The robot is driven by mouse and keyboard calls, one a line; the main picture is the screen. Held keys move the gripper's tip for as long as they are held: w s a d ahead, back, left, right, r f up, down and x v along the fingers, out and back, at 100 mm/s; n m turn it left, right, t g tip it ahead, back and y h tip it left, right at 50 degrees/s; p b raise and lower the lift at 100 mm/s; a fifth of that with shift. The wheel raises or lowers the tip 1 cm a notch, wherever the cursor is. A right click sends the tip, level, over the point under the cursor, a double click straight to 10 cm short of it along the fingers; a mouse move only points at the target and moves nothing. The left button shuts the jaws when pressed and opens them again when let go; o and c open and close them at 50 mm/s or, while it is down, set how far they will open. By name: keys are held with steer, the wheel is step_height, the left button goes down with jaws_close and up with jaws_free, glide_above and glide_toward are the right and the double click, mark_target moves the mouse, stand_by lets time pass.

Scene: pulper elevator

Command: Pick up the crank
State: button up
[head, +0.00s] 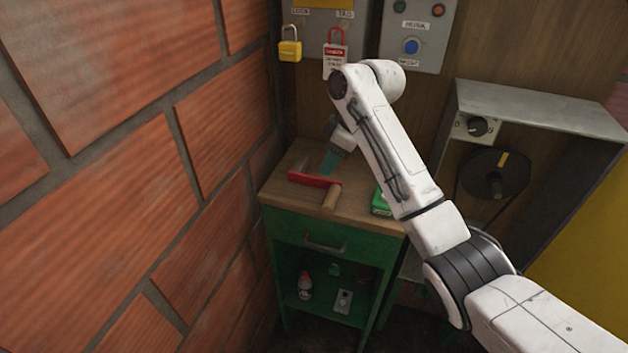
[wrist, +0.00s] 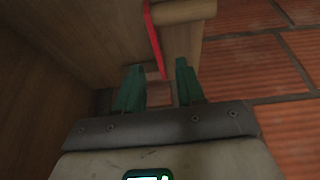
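The crank (head: 316,180) has a red bar and a wooden handle (head: 331,197). It lies on the wooden top of the green cabinet, with the handle toward the front edge. My gripper (head: 331,163) is just behind the red bar and angled down to it, its teal fingers partly hidden by my wrist. In the wrist view my gripper (wrist: 158,66) is open, with a clear gap between the fingers. There the crank (wrist: 153,40) runs down from the top, and the end of its red bar shows in the gap. I cannot tell whether the fingers touch it.
The green cabinet (head: 311,229) stands against a brick wall (head: 120,200) on the left. A green box (head: 381,203) is on its top, right of the crank. A yellow padlock (head: 289,47) and a red padlock (head: 336,50) hang behind. A grey housing (head: 535,108) stands at right.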

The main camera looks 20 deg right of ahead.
mark_target(318, 178)
steer(key=shift+w+x, duration=0.15)
steer(key=shift+x, duration=1.65)
steer(key=shift+w+x, duration=0.2)
steer(key=shift+x, duration=1.55)
steer(key=shift+r, duration=0.1)
jaws_close()
steer(key=shift+r, duration=0.1)
